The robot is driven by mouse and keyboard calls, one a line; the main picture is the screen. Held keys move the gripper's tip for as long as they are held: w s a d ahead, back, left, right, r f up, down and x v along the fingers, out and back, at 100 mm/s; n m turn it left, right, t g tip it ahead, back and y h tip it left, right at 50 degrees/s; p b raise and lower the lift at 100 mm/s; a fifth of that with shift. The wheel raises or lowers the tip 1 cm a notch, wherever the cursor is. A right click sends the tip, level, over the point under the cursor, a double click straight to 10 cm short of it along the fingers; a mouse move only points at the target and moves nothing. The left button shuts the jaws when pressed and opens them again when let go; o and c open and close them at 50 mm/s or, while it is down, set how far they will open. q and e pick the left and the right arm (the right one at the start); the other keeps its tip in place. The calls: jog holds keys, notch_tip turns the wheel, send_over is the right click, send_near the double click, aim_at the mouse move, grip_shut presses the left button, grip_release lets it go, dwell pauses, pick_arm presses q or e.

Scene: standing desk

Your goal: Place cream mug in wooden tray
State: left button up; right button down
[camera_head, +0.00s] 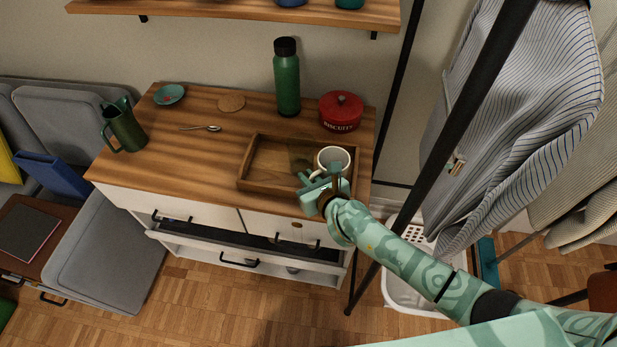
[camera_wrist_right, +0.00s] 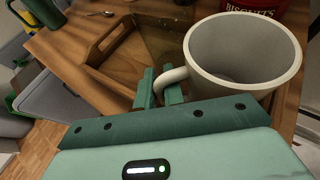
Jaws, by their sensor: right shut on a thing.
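The cream mug (camera_head: 340,155) is upright at the right end of the wooden tray (camera_head: 246,163); I cannot tell whether its base touches the tray floor. My right gripper (camera_head: 324,178) reaches in from the front right and is shut on the mug's handle. In the right wrist view the fingers (camera_wrist_right: 160,88) close around the handle of the mug (camera_wrist_right: 245,50), and the tray (camera_wrist_right: 108,30) lies behind and left. The mug hides part of the tray's right end. My left gripper is not in view.
A dark see-through vessel (camera_head: 300,158) seems to stand in the tray beside the mug. A red biscuit tin (camera_head: 341,112) and a green bottle (camera_head: 287,80) stand behind the tray. A spoon (camera_head: 203,128), coaster (camera_head: 231,103), dish (camera_head: 169,95) and green pitcher (camera_head: 125,128) are to the left.

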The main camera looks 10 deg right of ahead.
jog(key=c, duration=1.5)
grip_release()
jog(key=shift+f, duration=0.1)
jog(key=shift+s+r, duration=0.2)
jog(key=shift+r, duration=0.1)
jog(key=p+v, duration=0.3)
jog(key=v, duration=0.8)
jog(key=shift+s+d, duration=0.15)
jog(key=shift+s, duration=0.1)
